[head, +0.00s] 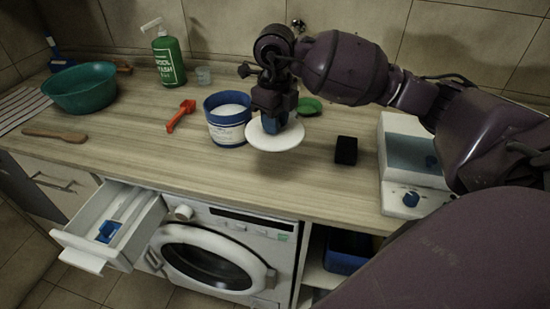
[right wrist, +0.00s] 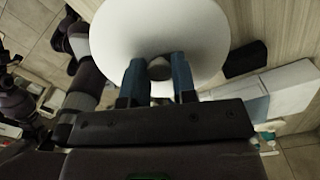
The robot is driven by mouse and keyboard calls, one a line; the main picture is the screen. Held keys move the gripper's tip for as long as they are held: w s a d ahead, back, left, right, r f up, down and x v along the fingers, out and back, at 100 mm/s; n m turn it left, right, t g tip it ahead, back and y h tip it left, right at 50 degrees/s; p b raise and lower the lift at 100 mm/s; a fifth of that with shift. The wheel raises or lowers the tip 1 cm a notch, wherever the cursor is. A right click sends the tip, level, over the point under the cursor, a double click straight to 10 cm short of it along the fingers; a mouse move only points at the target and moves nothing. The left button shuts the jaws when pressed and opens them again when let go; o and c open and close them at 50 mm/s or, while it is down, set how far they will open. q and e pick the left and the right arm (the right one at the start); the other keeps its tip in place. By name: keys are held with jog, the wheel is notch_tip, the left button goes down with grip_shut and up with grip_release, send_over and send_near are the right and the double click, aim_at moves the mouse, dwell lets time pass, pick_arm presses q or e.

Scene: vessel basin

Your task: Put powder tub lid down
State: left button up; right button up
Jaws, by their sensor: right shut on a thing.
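The powder tub lid (head: 272,139) is a white round disc. My right gripper (head: 272,122) is shut on its knob from above, just right of the tub. In the right wrist view, the lid (right wrist: 160,25) fills the upper middle, and the blue fingertips of my right gripper (right wrist: 160,72) close on its small grey knob. The lid looks close to the worktop; I cannot tell whether it touches. The powder tub (head: 228,130) is blue and white, open on top, with white powder inside. My left gripper is not in view.
Nearby on the wooden worktop (head: 130,155) are a red scoop (head: 181,115), a green dish (head: 309,106) and a black block (head: 346,150). A green bottle (head: 167,58), teal basin (head: 82,88) and white scale-like device (head: 408,165) stand farther off. The drawer (head: 110,230) below is open.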

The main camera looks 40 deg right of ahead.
aim_at(275, 169)
notch_tip(275, 169, down, 11)
jog(key=shift+f, duration=0.1)
dwell(0.5)
jog(key=shift+f+b, duration=0.2)
jog(key=shift+b, duration=0.1)
jog(key=o, duration=0.9)
jog(key=shift+r, duration=0.1)
notch_tip(275, 169, up, 12)
jog(key=shift+r, duration=0.1)
dwell(0.3)
